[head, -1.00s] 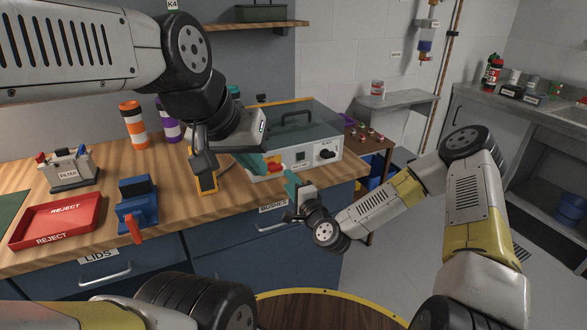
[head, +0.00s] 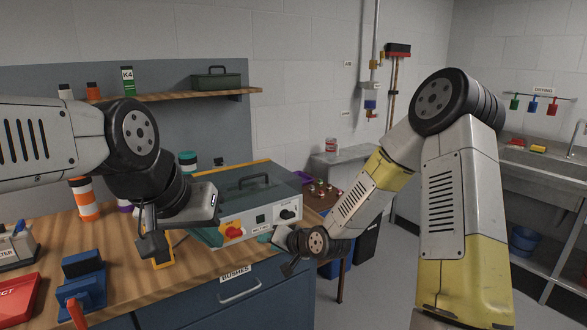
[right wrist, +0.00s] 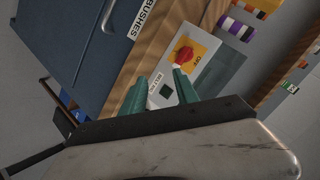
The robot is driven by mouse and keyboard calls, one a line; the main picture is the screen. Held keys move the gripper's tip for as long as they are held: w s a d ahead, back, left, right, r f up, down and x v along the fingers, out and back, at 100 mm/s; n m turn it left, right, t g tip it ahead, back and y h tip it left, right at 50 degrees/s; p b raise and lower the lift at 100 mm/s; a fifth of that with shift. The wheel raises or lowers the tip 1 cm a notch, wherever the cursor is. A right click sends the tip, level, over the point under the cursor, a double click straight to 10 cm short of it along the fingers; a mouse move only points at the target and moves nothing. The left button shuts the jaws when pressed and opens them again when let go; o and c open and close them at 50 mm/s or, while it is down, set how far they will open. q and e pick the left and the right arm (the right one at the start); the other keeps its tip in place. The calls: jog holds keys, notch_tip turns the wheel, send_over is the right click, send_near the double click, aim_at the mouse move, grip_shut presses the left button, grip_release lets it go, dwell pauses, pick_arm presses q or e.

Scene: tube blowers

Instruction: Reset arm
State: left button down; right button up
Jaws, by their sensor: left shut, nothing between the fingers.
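My left gripper (head: 152,248) points down over the bench, in front of a yellow item (head: 163,262). It is shut and empty. My right gripper (head: 276,242) is in front of the machine's lower right corner, above the BUSHES drawer (head: 236,294). In the right wrist view its two teal fingers (right wrist: 160,82) are apart with nothing between them. The machine (head: 217,237), a grey-topped box with a handle, has a red switch (head: 233,231) on yellow and a black knob. The switch also shows beyond the fingers in the right wrist view (right wrist: 183,57).
A blue clamp-like fixture (head: 85,284) and a red tray (head: 18,300) stand at the bench's left. Orange-and-white striped containers (head: 86,203) stand behind. A side table (head: 322,200) with small parts is beyond the machine. Floor at right (head: 375,295) is clear.

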jog(key=s+d+r+n+g+h, duration=0.1)
jog(key=s+d+r+h, duration=0.25)
jog(key=d+r, duration=0.4)
jog(key=s+d+r+n+h, duration=0.1)
jog(key=s+d+r+h, duration=0.1)
jog(key=s+d+r, duration=0.5)
jog(key=s+d+r+g, duration=0.1)
jog(key=s+d+r, duration=0.2)
jog(key=s, duration=0.4)
jog(key=s+d+r, duration=0.3)
jog(key=s, duration=0.5)
jog(key=shift+s+d+g, duration=0.3)
jog(key=shift+g, duration=0.1)
